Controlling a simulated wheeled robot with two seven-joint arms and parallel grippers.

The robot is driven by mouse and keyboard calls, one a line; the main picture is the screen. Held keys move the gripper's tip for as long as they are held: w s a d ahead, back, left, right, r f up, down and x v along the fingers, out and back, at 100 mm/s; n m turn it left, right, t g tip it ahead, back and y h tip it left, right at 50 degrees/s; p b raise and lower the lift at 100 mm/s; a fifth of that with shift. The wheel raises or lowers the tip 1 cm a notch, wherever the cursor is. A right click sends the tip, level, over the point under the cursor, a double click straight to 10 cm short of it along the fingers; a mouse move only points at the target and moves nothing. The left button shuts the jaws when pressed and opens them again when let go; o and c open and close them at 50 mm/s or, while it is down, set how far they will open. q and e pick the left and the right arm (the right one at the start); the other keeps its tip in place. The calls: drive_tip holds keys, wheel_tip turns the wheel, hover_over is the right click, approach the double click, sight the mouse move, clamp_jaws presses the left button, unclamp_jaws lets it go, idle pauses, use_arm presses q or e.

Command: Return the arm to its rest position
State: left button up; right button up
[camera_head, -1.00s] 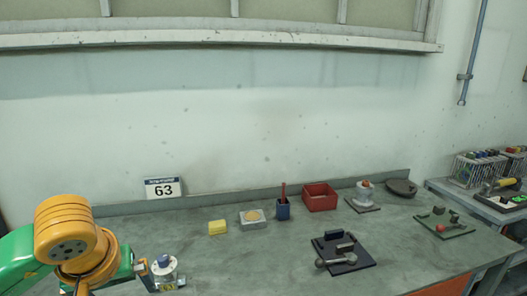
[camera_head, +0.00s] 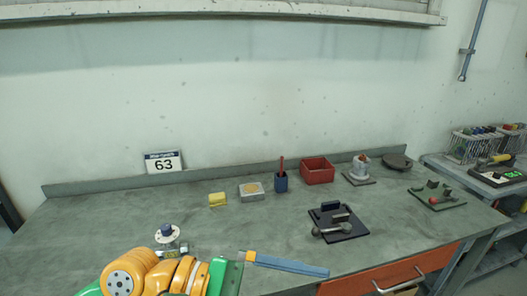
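My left arm, orange and green, comes in low at the bottom left. A long blue bar with a yellow end sticks out to the right of it over the table's front. A white round fitting with a dark blue knob (camera_head: 167,235) stands on the table just behind the arm and apart from the bar. Its lower part is partly hidden. My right gripper is not in view.
An orange drawer (camera_head: 365,281) is at the front. The table's left is clear.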

use_arm(q)
wheel_tip(320, 180, up, 8)
drive_tip(key=w+n+t+h, duration=0.2)
drive_tip(key=n+t+h, duration=0.1)
drive_tip(key=n+h, duration=0.5)
drive_tip(key=w+a+r+n+t+y, duration=0.25)
drive_tip(key=w+a+n+t, duration=0.35)
drive_tip(key=n+t, duration=0.85)
drive_tip(key=w+a+f+n+t+y, duration=0.55)
drive_tip(key=n+y, duration=0.65)
drive_tip(key=n, duration=0.5)
drive_tip(key=a+f+n+g+y, duration=0.2)
drive_tip(key=a+f+n+y, duration=0.2)
drive_tip(key=f+n, duration=0.25)
drive_tip(key=a+f+n+g+y, duration=0.3)
drive_tip(key=a+f+n+y, duration=0.15)
drive_tip(key=f, duration=0.35)
drive_tip(key=s+a+f+n+g, duration=0.1)
drive_tip(key=s+f+n+g, duration=1.05)
drive_tip(key=s+f, duration=0.95)
wheel_tip(320, 180, down, 15)
drive_tip(key=m+g, duration=0.2)
drive_tip(key=g, duration=0.1)
drive_tip(key=s+a+f+g, duration=0.1)
drive_tip(key=s+a+f, duration=0.1)
drive_tip(key=s+f, duration=1)
drive_tip(key=shift+s+a+y, duration=0.3)
drive_tip(key=shift+s+y, duration=0.1)
drive_tip(key=shift+s, duration=0.05)
